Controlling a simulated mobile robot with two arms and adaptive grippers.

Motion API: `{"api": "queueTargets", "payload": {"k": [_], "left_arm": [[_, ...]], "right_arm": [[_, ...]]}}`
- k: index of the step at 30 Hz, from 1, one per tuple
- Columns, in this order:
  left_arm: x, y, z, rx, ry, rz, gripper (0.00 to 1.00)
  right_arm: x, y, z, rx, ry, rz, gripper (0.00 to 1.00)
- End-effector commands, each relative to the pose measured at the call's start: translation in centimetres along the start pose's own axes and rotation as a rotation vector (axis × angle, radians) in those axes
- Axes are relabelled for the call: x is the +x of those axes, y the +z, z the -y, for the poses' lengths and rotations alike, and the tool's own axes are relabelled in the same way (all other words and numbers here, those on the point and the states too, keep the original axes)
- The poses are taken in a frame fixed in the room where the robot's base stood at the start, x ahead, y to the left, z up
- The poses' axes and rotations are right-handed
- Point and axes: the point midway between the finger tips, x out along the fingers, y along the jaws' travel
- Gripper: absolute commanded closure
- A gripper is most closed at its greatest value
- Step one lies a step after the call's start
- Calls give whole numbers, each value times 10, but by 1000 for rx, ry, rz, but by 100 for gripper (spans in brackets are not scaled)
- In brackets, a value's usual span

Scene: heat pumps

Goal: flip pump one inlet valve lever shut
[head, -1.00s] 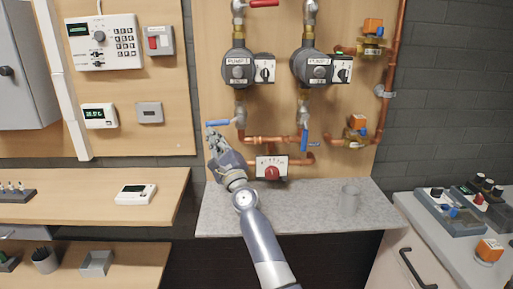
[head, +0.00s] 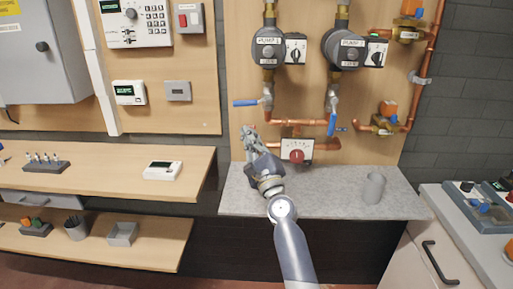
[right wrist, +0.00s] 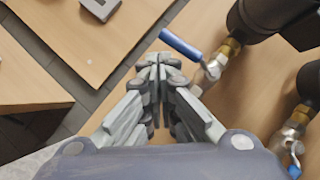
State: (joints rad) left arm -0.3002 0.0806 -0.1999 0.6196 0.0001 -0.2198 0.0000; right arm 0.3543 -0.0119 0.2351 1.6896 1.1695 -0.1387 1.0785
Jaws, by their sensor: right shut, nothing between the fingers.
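Pump one (head: 269,45) is the left of two dark pumps on the wooden board. The valve (head: 267,98) on the pipe below it has a blue lever (head: 246,103) that points left, level and crosswise to the upright pipe. My right gripper (head: 249,132) is shut and empty, just below the lever and apart from it. In the right wrist view the blue lever (right wrist: 181,46) is just beyond and right of the closed fingertips (right wrist: 158,62). My left gripper is in no view.
The second pump (head: 345,48) stands to the right; its blue lever (head: 331,124) hangs down along its pipe.

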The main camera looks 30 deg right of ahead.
Motion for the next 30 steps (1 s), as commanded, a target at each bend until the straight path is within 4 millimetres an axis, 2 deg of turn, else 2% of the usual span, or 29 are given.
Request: {"api": "queueTargets", "payload": {"k": [3, 9, 27, 30], "left_arm": [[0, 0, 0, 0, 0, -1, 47], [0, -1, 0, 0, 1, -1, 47], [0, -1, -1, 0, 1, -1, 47], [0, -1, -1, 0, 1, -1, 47]], "right_arm": [[-22, 0, -1, 0, 3, 0, 100], [-40, 0, -1, -1, 1, 0, 100], [-43, 1, -1, -1, 2, 1, 100], [-49, 5, -11, -50, 40, 17, 100]]}}
